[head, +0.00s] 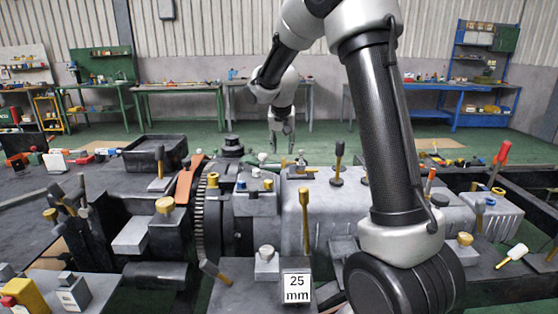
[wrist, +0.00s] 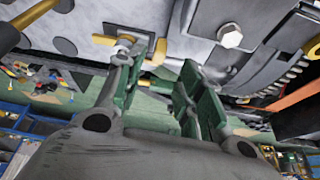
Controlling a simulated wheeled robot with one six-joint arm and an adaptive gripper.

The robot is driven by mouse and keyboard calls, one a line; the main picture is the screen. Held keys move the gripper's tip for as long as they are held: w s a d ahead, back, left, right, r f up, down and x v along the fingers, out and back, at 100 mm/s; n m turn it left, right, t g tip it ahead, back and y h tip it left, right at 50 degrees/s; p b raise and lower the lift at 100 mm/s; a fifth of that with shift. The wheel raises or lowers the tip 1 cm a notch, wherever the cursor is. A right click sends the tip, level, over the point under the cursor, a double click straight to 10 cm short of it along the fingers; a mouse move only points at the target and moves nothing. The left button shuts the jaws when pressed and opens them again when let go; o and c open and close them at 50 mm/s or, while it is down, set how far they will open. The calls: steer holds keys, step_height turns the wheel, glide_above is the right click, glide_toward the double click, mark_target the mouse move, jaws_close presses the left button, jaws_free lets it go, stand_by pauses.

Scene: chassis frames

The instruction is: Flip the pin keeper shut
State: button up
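In the head view my gripper (head: 281,138) hangs down behind the grey machine housing (head: 333,205), over its far edge. A yellow piece that looks like the pin keeper (wrist: 103,40) lies by a small pale pin (wrist: 124,42), right at the left finger's tip. The finger hides part of it, and I cannot tell whether they touch. In the head view I cannot make out the keeper clearly among the small fittings near the gripper.
A toothed ring (head: 200,215) and upright hammer-like tools, one with a yellow handle (head: 305,222), crowd the machine. A black tray (head: 155,153) is at left. A bolt head (wrist: 230,36) shows near the fingers. Green floor (head: 230,141) lies open behind.

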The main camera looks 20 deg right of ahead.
mark_target(283, 158)
steer(key=x, duration=0.7)
steer(key=shift+f, duration=0.1)
steer(key=shift+d, duration=0.1)
jaws_close()
